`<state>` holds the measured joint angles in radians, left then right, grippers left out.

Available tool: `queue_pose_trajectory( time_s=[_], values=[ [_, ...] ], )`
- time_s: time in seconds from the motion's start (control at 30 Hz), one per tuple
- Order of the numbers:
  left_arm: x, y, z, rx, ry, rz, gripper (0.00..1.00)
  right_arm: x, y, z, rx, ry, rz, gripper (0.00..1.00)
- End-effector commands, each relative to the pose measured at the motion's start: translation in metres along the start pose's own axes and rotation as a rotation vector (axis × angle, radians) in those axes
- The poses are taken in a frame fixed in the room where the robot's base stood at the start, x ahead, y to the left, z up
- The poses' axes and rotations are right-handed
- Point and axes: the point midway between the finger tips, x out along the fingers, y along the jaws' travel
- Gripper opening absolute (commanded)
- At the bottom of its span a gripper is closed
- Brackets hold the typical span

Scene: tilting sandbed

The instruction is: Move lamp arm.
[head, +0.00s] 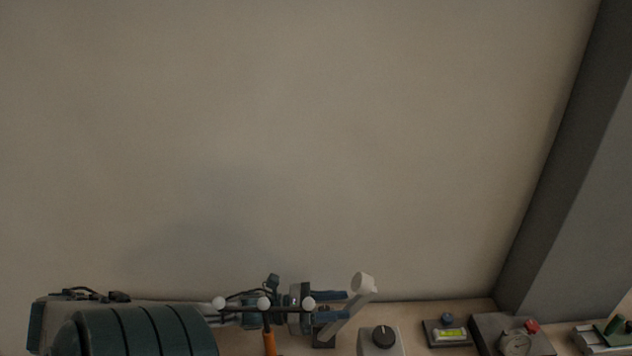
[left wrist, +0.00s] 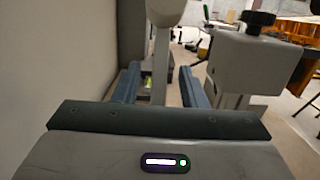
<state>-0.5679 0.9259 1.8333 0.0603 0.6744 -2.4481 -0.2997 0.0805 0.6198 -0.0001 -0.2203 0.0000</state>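The lamp arm (head: 345,315) is a pale grey bar that rises tilted to the right from a dark base (head: 323,338), with a white head (head: 363,283) on top. My left gripper (head: 345,297) comes in from the left at the lamp arm. In the left wrist view, its blue fingers (left wrist: 158,88) are open, and the lamp arm (left wrist: 161,60) stands between them with a gap on each side. The white head (left wrist: 165,10) is cut off at the top there. I cannot tell whether either finger touches it. My right gripper is not in view.
A grey box with a black knob (head: 383,336) stands just right of the lamp arm. Further right are a green level vial (head: 450,335) and a round gauge (head: 516,344). A rod with white balls (head: 264,303) and an orange handle (head: 269,342) overlaps my arm. A wall (head: 300,150) rises close behind.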

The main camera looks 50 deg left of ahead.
Motion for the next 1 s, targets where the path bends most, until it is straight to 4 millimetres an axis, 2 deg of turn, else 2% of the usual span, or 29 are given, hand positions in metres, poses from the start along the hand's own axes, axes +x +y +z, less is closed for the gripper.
queue_pose_trajectory(
  time_s=[0.1, 0.33, 1.0],
  values=[
    [-0.024, 0.000, 0.002, -0.002, 0.006, -0.001, 0.38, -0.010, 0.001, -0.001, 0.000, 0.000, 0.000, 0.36],
    [-0.050, 0.000, 0.000, 0.000, 0.001, 0.000, 0.38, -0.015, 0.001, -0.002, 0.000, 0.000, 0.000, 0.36],
    [-0.054, 0.000, 0.000, 0.001, -0.001, -0.001, 0.38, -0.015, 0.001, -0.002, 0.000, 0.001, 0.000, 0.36]
  ],
)
